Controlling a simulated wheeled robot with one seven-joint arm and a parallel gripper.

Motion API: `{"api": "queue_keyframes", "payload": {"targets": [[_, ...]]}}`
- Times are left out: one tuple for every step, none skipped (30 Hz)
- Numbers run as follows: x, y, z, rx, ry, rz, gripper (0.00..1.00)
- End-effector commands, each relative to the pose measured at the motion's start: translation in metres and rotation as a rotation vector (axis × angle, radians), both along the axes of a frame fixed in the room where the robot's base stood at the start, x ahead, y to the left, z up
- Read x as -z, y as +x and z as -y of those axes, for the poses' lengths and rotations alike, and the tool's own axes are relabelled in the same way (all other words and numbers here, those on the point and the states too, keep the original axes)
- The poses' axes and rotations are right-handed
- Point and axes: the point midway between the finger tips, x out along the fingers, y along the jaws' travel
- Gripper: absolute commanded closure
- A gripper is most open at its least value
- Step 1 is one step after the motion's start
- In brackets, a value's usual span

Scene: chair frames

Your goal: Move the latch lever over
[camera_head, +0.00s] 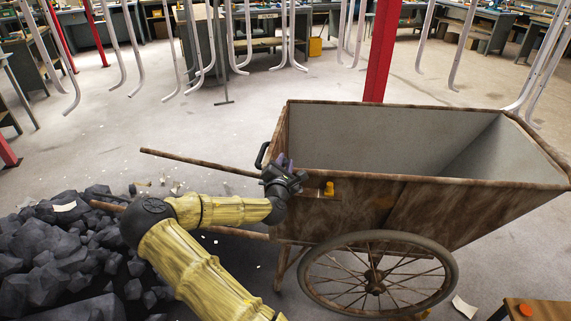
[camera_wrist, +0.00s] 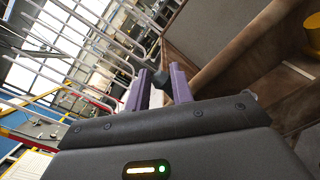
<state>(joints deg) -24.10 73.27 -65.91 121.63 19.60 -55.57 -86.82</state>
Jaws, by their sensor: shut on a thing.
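The brown, weathered cart (camera_head: 360,200) stands at the right of the head view, with an open grey-lined box. My gripper (camera_head: 283,163) is at the cart's near left corner. In the wrist view, its purple fingers (camera_wrist: 160,74) are closed around a small dark piece (camera_wrist: 157,77), which seems to be the latch lever. A black curved bar (camera_head: 261,155) shows on the cart's left end, just left of the gripper. A yellow knob (camera_head: 329,188) sits on the cart's side, right of the gripper. My wrist hides most of the latch.
A wooden cart handle (camera_head: 195,163) sticks out to the left. The spoked wheel (camera_head: 378,279) is below the box. A heap of dark rocks (camera_head: 50,250) lies at the left. A red post (camera_head: 381,50) stands behind the cart.

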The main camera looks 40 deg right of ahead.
Motion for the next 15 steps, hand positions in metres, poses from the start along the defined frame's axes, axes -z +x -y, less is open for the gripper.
{"api": "queue_keyframes", "payload": {"targets": [[-0.0007, 0.0009, -0.0008, -0.002, 0.0, 0.002, 0.9], [-0.001, 0.0016, -0.0015, -0.002, 0.0, 0.002, 0.9], [-0.0013, 0.0028, -0.0026, -0.002, -0.001, 0.001, 0.9], [-0.0016, 0.0038, -0.0038, -0.002, -0.001, 0.001, 0.89], [-0.002, 0.0049, -0.0049, -0.002, -0.001, 0.001, 0.89], [-0.0025, 0.0065, -0.0064, -0.002, -0.001, 0.002, 0.89], [-0.0027, 0.0073, -0.0074, -0.002, -0.001, 0.002, 0.89], [-0.0028, 0.0081, -0.0082, -0.002, -0.001, 0.002, 0.89], [-0.0029, 0.0086, -0.009, -0.002, 0.0, 0.002, 0.89], [-0.0029, 0.0089, -0.0093, -0.002, 0.0, 0.002, 0.89], [-0.0029, 0.0091, -0.0094, -0.002, 0.0, 0.002, 0.89], [-0.0028, 0.0091, -0.0095, -0.002, 0.0, 0.002, 0.9], [-0.0029, 0.0092, -0.0095, -0.002, 0.0, 0.002, 0.9], [-0.0028, 0.0092, -0.0096, -0.002, -0.001, 0.002, 0.9], [-0.0029, 0.0094, -0.0097, -0.003, 0.0, 0.001, 0.9]]}}
